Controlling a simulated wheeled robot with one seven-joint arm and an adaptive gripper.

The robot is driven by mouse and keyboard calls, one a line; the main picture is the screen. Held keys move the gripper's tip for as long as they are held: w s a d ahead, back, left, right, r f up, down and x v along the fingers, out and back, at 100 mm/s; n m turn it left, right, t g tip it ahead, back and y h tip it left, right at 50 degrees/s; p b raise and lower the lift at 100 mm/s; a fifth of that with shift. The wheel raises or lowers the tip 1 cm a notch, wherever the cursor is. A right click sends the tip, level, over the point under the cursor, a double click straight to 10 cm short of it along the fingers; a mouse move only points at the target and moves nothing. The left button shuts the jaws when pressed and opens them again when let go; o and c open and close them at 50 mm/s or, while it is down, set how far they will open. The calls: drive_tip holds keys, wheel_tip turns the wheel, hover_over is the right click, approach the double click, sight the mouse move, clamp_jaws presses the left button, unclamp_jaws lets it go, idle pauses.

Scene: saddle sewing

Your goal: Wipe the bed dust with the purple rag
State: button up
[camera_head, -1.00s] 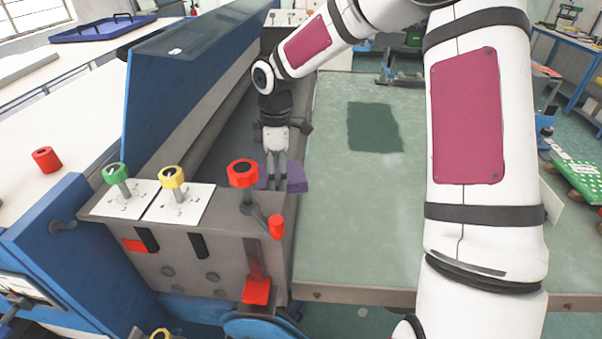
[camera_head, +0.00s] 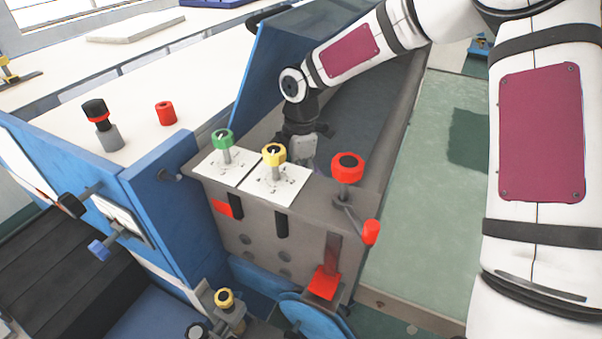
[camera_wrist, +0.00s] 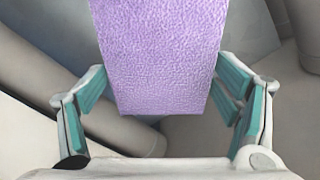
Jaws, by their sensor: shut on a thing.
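The purple rag (camera_wrist: 160,55) fills the upper middle of the wrist view. My gripper (camera_wrist: 160,95) is shut on it, with teal-padded fingers on both sides. In the head view my gripper (camera_head: 303,160) is low over the grey machine bed (camera_head: 358,112), just behind the yellow knob. The front panel and knobs hide its fingertips and the rag there. I cannot tell whether the rag touches the bed. No dust can be made out on the bed.
Green (camera_head: 222,138), yellow (camera_head: 273,155) and red (camera_head: 347,168) knobs stand along the front panel, close to my gripper. A blue cover (camera_head: 285,50) rises behind it on the left. A green tabletop (camera_head: 425,200) with a dark patch lies to the right.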

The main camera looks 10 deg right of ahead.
drive_tip(key=shift+f+b, duration=0.95)
drive_tip(key=shift+f, duration=1.9)
drive_tip(key=shift+f+b, duration=0.3)
drive_tip(key=shift+f, duration=0.65)
drive_tip(key=shift+w+d+r+b, duration=0.1)
drive_tip(key=shift+w+d+b, duration=0.15)
drive_tip(key=shift+w+d, duration=0.4)
drive_tip(key=shift+w+d+b, duration=0.25)
drive_tip(key=shift+w+d, duration=0.1)
drive_tip(key=shift+w, duration=0.55)
drive_tip(key=shift+w+d+b, duration=0.4)
drive_tip(key=shift+w+d, duration=0.25)
drive_tip(key=shift+w, duration=0.25)
drive_tip(key=shift+w+d+b, duration=0.35)
drive_tip(key=shift+w+d, duration=0.25)
drive_tip(key=shift+w, duration=0.25)
drive_tip(key=shift+w+d+b, duration=0.35)
drive_tip(key=shift+w+d, duration=0.15)
drive_tip(key=shift+w, duration=0.25)
drive_tip(key=shift+w+d+b, duration=0.4)
drive_tip(key=shift+w+d, duration=0.1)
drive_tip(key=shift+w, duration=0.25)
drive_tip(key=shift+w+d+b, duration=0.35)
drive_tip(key=shift+w+d, duration=0.15)
drive_tip(key=shift+w, duration=0.25)
drive_tip(key=shift+s+a, duration=0.1)
